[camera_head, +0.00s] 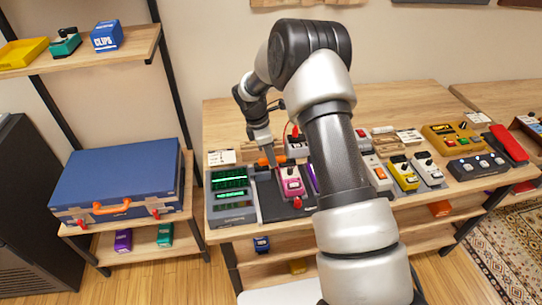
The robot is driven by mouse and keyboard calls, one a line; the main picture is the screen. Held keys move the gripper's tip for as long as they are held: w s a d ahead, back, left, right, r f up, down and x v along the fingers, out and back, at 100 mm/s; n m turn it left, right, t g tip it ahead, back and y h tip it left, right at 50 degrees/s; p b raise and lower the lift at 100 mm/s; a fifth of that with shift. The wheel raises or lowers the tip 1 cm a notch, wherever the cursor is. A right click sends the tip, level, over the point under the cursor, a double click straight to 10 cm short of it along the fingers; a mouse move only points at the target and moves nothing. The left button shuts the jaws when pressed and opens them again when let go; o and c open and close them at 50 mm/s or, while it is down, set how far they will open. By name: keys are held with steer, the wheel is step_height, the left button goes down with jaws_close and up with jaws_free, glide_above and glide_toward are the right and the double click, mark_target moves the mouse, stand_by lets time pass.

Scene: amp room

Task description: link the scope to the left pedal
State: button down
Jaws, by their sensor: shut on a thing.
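The scope (231,192), a grey box with green lit screens, stands at the left front of the table. A pink pedal (291,182) with a red button sits just right of it on a dark board, the leftmost pedal there. A purple pedal (314,178) beside it is mostly hidden by my arm. My gripper (266,152) points down behind the scope and pink pedal, shut on a small orange thing (264,161), possibly a cable plug. Its exact shape and the fingertips are too small to tell.
A grey pedal (297,146) with a red cable stands close right of my gripper. Yellow (403,174) and white (427,170) pedals stand right of my arm. A white card (222,157) stands behind the scope. A blue case (118,181) rests on the left shelf.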

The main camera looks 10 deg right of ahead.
steer(key=c, duration=1.2)
jaws_free()
steer(key=shift+r, duration=0.1)
steer(key=shift+d+r+p+v, duration=0.1)
steer(key=shift+d+p+v, duration=0.15)
steer(key=shift+p+v, duration=0.7)
steer(key=shift+d+r+p+v, duration=0.1)
steer(key=shift+d+p+v, duration=0.3)
steer(key=shift+v, duration=0.9)
steer(key=shift+d+p+v, duration=0.15)
steer(key=shift+p+v, duration=0.7)
steer(key=shift+v, duration=0.25)
